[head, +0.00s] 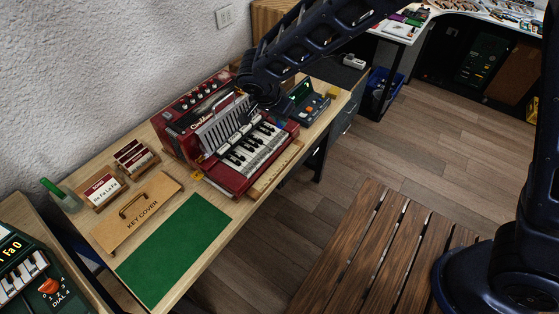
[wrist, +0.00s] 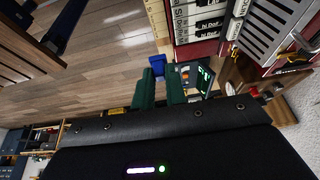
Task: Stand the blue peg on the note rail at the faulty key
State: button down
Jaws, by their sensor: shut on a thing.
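My gripper (wrist: 162,88) shows two green fingers in the wrist view, a narrow gap apart. A small blue piece (wrist: 157,63) shows at the fingertips; it looks like the blue peg, held between them, mostly hidden. In the head view my gripper (head: 262,92) is over the back right of the red piano action (head: 224,180), and the peg is not clear there. A pale wooden strip (head: 274,170), perhaps the note rail, runs along the front of the keys (head: 254,148). In the wrist view the lettered keys (wrist: 188,28) are at the top. I cannot tell which key is faulty.
A dark box with a green screen (head: 306,106) stands right of the piano. The key cover (head: 138,212), a green mat (head: 175,245) and a card holder (head: 104,190) lie to the left. A blue bin (head: 381,88) stands on the floor. The mat is bare.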

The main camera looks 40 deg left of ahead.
notch_tip(320, 180, down, 18)
jog(key=shift+f, duration=0.1)
dwell(0.5)
jog(key=shift+f, duration=0.15)
jog(key=c, duration=1.7)
grip_release()
jog(key=v, duration=1.2)
jog(key=shift+r, duration=0.25)
